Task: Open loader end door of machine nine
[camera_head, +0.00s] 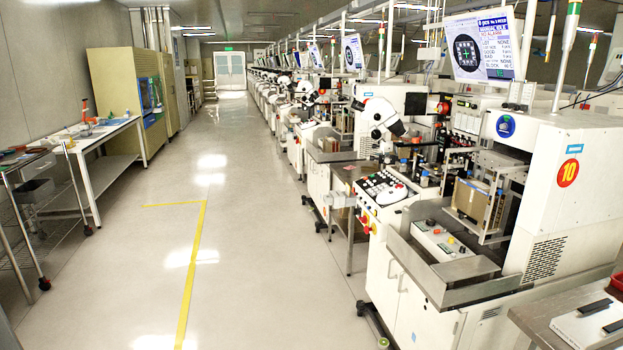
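A long row of white wire bonding machines runs down the right side of the aisle. The nearest machine (580,210) carries a round red label with the number 10 (568,172). Another white machine (382,93) stands just beyond it, with a white microscope (380,117) in front. I cannot read a number nine on any machine, and I cannot make out which panel is its loader end door. Neither of my grippers is in view.
The aisle floor (145,260) is clear, with yellow tape (192,272) along it. A wire cart (25,248), a white workbench (112,133) and a tan cabinet (120,80) line the left. A metal table (545,318) juts in at the lower right.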

